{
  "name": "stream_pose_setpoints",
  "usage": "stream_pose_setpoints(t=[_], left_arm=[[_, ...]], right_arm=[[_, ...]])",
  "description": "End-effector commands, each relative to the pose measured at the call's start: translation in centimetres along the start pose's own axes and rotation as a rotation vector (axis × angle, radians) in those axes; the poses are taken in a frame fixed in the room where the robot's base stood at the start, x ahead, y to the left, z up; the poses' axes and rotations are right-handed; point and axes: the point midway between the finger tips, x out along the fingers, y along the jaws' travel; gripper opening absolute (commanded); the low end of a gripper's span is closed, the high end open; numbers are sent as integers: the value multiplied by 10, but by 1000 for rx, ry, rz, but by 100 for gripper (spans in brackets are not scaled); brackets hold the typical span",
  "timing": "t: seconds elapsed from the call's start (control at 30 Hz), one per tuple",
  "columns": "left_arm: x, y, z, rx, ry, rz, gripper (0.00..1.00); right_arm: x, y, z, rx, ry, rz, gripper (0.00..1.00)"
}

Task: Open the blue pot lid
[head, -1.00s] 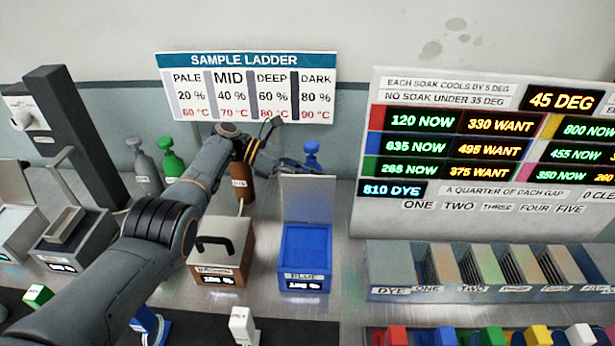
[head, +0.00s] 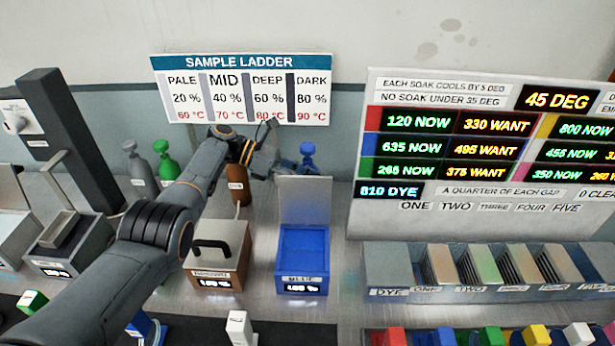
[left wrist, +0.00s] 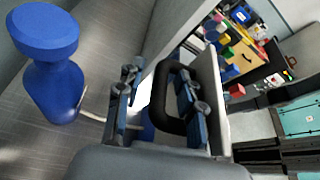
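My left gripper (head: 270,150) is behind and above the lid's upper left corner. In the left wrist view my left gripper (left wrist: 158,105) has its fingers spread apart. A black lid handle (left wrist: 163,68) shows between and beyond them, closer to the right finger, beside the pale lid panel (left wrist: 208,75). I see no firm grip on it. My right gripper is out of view.
A brown pot (head: 217,262) with a black handle stands left of the blue pot. A blue bottle (head: 308,157) stands behind the lid, also large in the left wrist view (left wrist: 50,70). A brown bottle (head: 238,185) is under my left wrist. A slotted rack (head: 480,270) is at right.

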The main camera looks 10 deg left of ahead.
Motion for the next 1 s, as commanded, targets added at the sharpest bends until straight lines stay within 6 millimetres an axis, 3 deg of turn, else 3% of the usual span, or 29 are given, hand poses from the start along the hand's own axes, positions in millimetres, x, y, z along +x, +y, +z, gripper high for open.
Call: stream_pose_setpoints(t=[0.17, 0.37, 0.5, 1.0], left_arm=[[-16, 1, 0, 0, -1, 3, 37], [-56, 0, 1, -1, -2, 3, 37], [-66, 1, 0, -2, 0, 5, 37], [-75, -1, 0, 0, 0, 1, 37]], right_arm=[[0, 0, 0, 1, 0, 0, 40], [0, -1, -1, 2, 1, -1, 40], [0, -2, -2, 2, 2, -2, 40], [0, -2, -2, 2, 2, -3, 40]])
